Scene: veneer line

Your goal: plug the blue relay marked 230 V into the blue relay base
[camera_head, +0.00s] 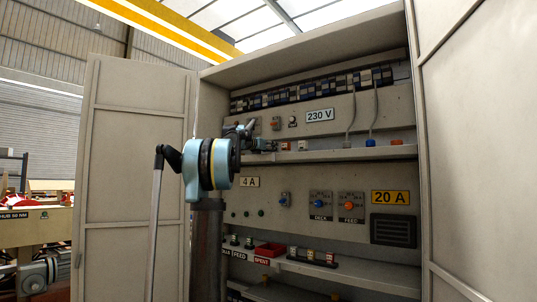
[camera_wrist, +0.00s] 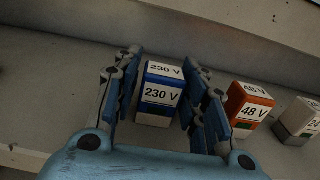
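The blue relay (camera_wrist: 158,95), marked 230 V on its white label, stands upright on a grey shelf in the wrist view. My gripper (camera_wrist: 162,98) is open, with one finger on each side of the relay. Narrow gaps seem to show between the pads and the relay; contact is hard to judge. In the head view my gripper (camera_head: 266,146) is at the upper shelf of the cabinet, and the blue relay is not clearly visible there. A small blue block (camera_head: 370,143) sits below a cable on that shelf; I cannot tell whether it is the blue relay base.
In the wrist view an orange 48 V relay (camera_wrist: 248,108) stands right of my gripper, and a grey relay (camera_wrist: 298,122) stands farther right. The cabinet's left door (camera_head: 135,180) and right door (camera_head: 478,150) stand open. A lower shelf holds a red tray (camera_head: 270,250).

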